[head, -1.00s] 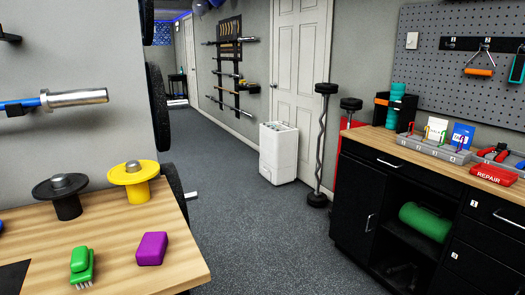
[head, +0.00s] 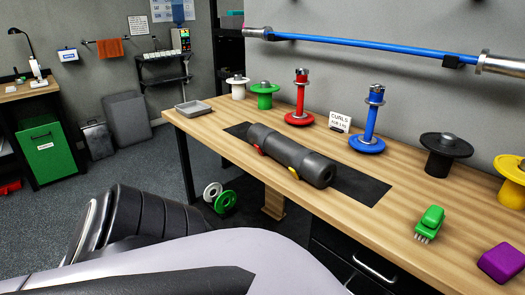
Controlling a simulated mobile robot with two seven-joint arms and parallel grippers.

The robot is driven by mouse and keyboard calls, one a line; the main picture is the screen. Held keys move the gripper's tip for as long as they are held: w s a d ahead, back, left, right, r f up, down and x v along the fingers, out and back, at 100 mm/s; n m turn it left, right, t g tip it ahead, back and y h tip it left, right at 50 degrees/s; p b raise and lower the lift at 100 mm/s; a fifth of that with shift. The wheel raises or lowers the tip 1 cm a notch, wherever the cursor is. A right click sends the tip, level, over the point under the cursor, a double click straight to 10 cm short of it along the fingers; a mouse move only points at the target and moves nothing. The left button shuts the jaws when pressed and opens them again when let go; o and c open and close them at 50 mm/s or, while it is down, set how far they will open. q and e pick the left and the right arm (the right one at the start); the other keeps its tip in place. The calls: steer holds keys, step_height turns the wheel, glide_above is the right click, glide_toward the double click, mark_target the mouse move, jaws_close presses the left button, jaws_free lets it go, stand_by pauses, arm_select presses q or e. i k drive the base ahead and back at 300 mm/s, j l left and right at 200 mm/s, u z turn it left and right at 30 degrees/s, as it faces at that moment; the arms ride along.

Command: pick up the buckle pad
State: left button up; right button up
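The buckle pad appears to be the dark grey foam roll (head: 287,154) on the wooden table. It lies lengthwise on a flat black mat (head: 362,186), running from the back left toward the front right, with a round hole in its near end. A red buckle and a yellow buckle show on its front side. Neither of my grippers is in view, and nothing touches the pad.
Behind the pad stand a red post (head: 300,105), a blue post (head: 369,122) and a small "CURLS" card (head: 340,122). A grey tray (head: 194,107) lies left. A green brush (head: 430,222) and purple block (head: 502,262) lie right. A blue bar (head: 360,46) hangs above.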

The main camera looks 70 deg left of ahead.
mark_target(310, 166)
steer(key=u, duration=1.95)
steer(key=i+j, duration=0.1)
steer(key=j, duration=0.8)
steer(key=i+z, duration=0.05)
steer(key=i, duration=0.05)
